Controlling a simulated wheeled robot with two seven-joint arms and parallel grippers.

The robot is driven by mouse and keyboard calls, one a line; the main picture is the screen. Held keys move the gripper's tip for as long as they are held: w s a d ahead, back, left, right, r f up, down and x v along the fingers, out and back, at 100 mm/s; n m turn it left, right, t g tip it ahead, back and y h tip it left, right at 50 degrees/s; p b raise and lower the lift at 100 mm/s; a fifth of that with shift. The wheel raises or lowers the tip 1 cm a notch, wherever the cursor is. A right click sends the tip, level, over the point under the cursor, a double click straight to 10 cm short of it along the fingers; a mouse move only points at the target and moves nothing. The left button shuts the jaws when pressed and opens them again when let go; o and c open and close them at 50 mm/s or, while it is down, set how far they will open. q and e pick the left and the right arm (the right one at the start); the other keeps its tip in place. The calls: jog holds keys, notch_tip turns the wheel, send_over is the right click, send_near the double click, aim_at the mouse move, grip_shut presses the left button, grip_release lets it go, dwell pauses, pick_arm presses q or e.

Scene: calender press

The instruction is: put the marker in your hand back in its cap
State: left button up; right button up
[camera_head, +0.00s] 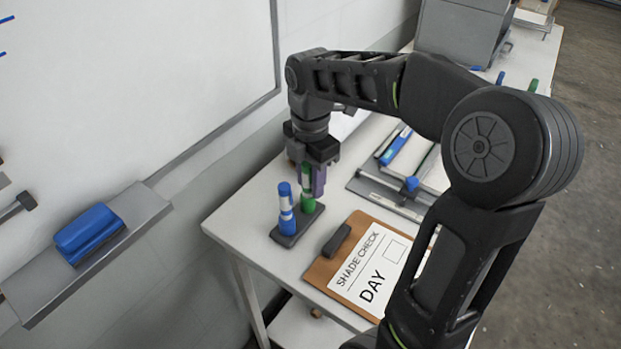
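My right gripper (313,175) points down over the near left end of the white table. It appears shut on a green-and-white marker (307,174), partly hidden by a purple-grey finger. Directly below, a green cap (308,203) stands upright in a small dark holder (286,237). The marker and cap line up in this view; I cannot tell whether the marker is seated in the cap or just above it. A blue-and-white marker (287,210) stands upright in the same holder, left of and nearer than the green one. My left gripper is out of view.
A brown clipboard (325,268) with a "SHADE CHECK DAY" sheet lies to the right of the holder. Behind it is a grey tray (368,188) with a blue-and-white marker. A whiteboard (130,75) and a ledge (150,207) with a blue eraser (88,232) are at left.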

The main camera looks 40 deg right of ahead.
jog(key=shift+o, duration=1.2)
notch_tip(320, 180, up, 5)
jog(key=shift+r, duration=0.1)
jog(key=shift+r+p, duration=0.45)
jog(key=shift+r, duration=0.85)
